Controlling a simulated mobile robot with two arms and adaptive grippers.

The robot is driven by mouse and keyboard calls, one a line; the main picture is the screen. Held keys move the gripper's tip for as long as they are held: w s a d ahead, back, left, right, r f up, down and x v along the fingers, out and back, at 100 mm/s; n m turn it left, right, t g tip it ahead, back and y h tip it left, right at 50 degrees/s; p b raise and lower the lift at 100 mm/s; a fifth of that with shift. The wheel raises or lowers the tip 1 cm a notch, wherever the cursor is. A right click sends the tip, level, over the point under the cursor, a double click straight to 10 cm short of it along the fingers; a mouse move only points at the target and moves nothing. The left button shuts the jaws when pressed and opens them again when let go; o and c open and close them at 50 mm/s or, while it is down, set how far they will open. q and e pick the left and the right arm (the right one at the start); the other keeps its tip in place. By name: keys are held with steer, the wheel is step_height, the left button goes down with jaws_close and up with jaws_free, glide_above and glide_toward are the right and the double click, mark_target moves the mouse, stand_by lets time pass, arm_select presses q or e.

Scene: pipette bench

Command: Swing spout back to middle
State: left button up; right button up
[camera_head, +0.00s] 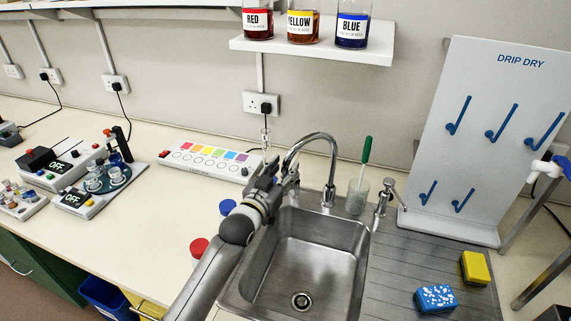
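The chrome spout (312,137) rises from its base behind the steel sink (318,245) and arches to the left. Its outlet end hangs near the sink's back left corner, close to my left gripper (274,174). My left arm reaches up from the bottom across the sink's left rim. The gripper is seen from behind, and its dark fingers are beside the spout's outlet end. I cannot tell whether they touch the spout or how far apart they are. My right gripper is out of view.
A beaker with a green-handled brush (358,190) and a small chrome fitting (384,196) stand right of the spout. Blue (436,298) and yellow (475,268) sponges lie on the drainboard. A white colour-marked rack (205,158) and red and blue caps are left of the sink.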

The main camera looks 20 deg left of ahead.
arm_select(q)
steer(key=shift+w, duration=0.4)
steer(key=shift+w+d, duration=0.1)
steer(key=shift+w, duration=0.3)
steer(key=c, duration=0.9)
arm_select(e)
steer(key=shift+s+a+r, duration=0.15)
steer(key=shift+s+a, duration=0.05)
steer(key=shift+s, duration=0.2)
